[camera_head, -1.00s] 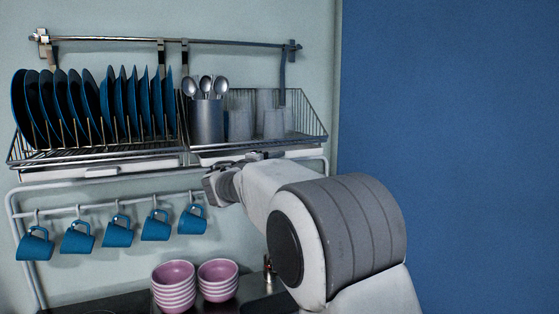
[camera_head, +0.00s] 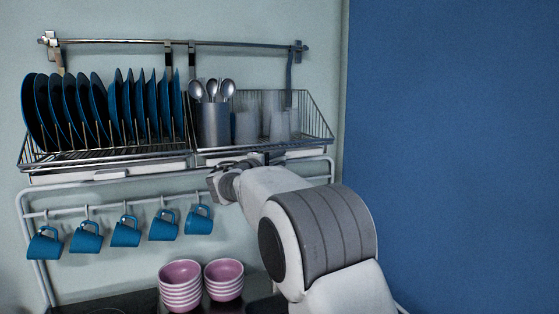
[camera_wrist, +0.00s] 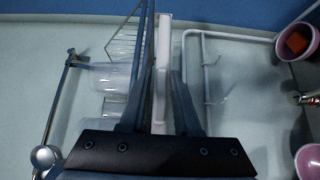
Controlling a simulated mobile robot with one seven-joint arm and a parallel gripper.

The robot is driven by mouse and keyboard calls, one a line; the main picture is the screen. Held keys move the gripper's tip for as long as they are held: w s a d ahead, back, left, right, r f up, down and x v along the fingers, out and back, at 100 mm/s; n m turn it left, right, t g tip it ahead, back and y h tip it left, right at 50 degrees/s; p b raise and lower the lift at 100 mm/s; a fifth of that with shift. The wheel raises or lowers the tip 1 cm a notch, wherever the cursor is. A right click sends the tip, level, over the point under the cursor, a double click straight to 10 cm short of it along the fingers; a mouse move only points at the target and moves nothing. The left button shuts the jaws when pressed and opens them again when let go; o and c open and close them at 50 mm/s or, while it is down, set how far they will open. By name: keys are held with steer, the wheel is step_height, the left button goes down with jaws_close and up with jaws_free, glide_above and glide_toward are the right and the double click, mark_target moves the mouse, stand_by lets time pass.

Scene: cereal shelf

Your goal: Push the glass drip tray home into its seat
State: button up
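The glass drip tray (camera_head: 310,154) is a white shallow tray under the right half of the wire rack, below the clear glasses (camera_head: 278,115). My arm hides much of its front. In the wrist view the tray (camera_wrist: 164,50) is a narrow white strip, seen edge-on. My gripper (camera_head: 232,168) is at the tray's front, just below the rack. In the wrist view its two dark fingers (camera_wrist: 162,85) stand apart, one on each side of the white strip. I cannot tell whether they press on it, nor how deep the tray sits.
Blue plates (camera_head: 105,108) and a steel cutlery holder (camera_head: 214,124) with spoons stand in the rack (camera_head: 100,158). A second white tray (camera_head: 60,179) is under the plates. Blue mugs (camera_head: 125,232) hang below on a rail. Pink bowl stacks (camera_head: 180,285) stand underneath. A blue wall (camera_head: 450,140) is at right.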

steer(key=shift+o, duration=1.3)
steer(key=shift+f, duration=0.1)
steer(key=b+v, duration=0.5)
steer(key=v, duration=1.2)
steer(key=shift+s, duration=0.2)
